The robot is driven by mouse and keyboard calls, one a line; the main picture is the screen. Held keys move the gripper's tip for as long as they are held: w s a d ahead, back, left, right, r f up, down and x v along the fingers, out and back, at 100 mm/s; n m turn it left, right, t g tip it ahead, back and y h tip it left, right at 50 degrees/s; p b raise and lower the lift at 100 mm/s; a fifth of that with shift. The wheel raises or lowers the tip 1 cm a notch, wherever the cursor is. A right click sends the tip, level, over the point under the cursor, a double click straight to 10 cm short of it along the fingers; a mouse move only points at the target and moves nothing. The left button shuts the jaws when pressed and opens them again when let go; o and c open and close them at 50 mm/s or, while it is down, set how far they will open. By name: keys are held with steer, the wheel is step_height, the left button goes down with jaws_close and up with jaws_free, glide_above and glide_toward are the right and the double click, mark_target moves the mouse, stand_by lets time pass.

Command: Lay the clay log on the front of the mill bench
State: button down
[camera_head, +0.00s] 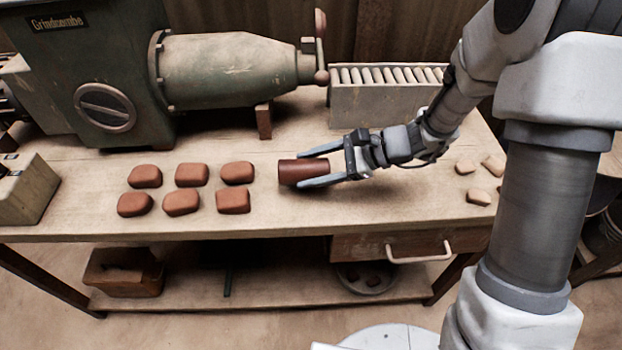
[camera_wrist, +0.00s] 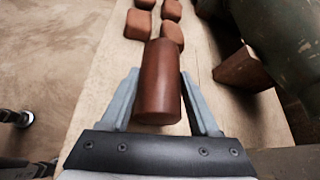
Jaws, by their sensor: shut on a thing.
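The clay log (camera_head: 302,172) is a dark brown cylinder, lying on its side at the middle of the mill bench (camera_head: 300,215), close to the front part of the top. My gripper (camera_head: 322,167) is shut on the log, with one finger along each side of it. In the wrist view the log (camera_wrist: 159,85) lies lengthwise between the two fingers (camera_wrist: 158,100). I cannot tell whether the log touches the bench top or is slightly above it.
Several reddish clay lumps (camera_head: 191,174) lie in two rows left of the log. The green mill (camera_head: 230,70) and a grey roller rack (camera_head: 380,105) stand behind. Pale lumps (camera_head: 479,196) lie at the right. A drawer (camera_head: 365,246) is below the front edge.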

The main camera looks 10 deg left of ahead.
steer(key=shift+f+b, duration=0.45)
steer(key=shift+f, duration=1)
steer(key=shift+f, duration=0.15)
steer(key=shift+f, duration=0.15)
steer(key=shift+c, duration=0.6)
jaws_free()
steer(key=shift+r, duration=0.2)
